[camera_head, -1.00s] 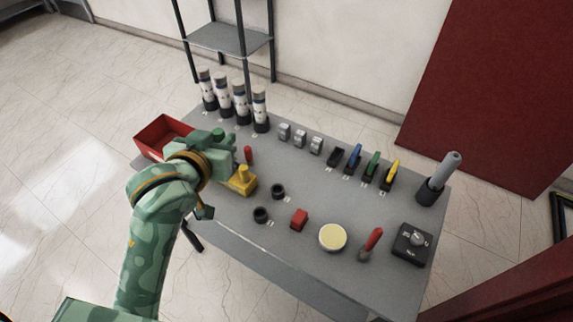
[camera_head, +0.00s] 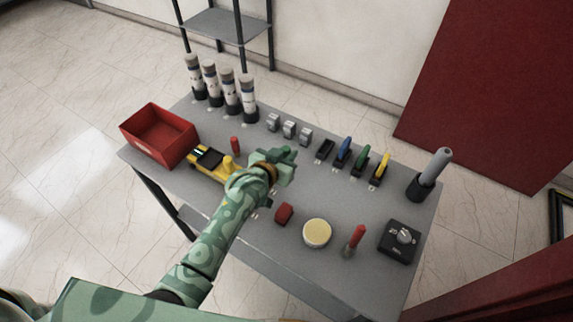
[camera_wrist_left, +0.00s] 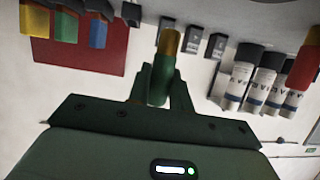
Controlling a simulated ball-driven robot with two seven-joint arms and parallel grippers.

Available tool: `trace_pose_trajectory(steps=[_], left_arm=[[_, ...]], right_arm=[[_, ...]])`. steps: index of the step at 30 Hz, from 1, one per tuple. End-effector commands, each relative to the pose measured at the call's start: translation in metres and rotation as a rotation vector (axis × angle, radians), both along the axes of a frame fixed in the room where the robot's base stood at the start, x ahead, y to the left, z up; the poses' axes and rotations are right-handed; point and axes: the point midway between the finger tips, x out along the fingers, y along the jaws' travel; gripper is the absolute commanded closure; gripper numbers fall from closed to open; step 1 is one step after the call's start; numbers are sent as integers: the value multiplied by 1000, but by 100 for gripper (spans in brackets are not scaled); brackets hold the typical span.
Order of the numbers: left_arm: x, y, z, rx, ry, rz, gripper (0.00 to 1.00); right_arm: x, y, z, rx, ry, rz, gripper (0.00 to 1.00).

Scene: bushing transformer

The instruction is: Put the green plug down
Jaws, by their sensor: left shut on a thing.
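My left gripper (camera_head: 284,156) is above the middle of the grey table. It also shows in the left wrist view (camera_wrist_left: 160,85), where its two fingers are shut on the green plug (camera_wrist_left: 161,77). The plug is a dark green cylinder with a brass-coloured tip that points away from the gripper, and it looks clear of any surface. In the head view the plug is hard to tell from the green gripper. My right gripper is in neither view.
Several white-and-black cylinders (camera_head: 229,91) stand at the table's back left. A red bin (camera_head: 160,135) and a yellow device (camera_head: 207,161) are at left. Grey blocks and coloured connectors (camera_head: 361,161) line the back. A red block (camera_head: 284,214), round disc (camera_head: 317,233) and dial box (camera_head: 398,241) are in front.

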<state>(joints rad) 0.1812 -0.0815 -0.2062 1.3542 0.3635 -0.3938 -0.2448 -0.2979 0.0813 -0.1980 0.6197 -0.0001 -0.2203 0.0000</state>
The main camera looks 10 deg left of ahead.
Motion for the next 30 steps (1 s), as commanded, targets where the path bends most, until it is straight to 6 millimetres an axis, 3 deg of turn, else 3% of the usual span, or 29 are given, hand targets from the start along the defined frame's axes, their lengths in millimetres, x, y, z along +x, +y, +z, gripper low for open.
trace_pose_trajectory(steps=[1, 8, 13, 24, 25, 27, 30], left_arm=[[5, -1, -9, 0, 1, -1, 100], [18, -2, -23, 1, 1, 0, 100], [17, -1, -51, 1, 2, 1, 100], [16, -1, -53, 2, 1, 1, 100], [16, -1, -52, 2, 1, 1, 74], [16, -1, -52, 1, 0, 1, 57], [16, -1, -52, 1, 0, 1, 57]], right_arm=[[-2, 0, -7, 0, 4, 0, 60], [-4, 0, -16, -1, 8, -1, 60], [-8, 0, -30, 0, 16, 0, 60], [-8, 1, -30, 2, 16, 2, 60], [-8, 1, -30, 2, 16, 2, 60], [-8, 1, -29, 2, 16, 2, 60], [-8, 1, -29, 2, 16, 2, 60]])
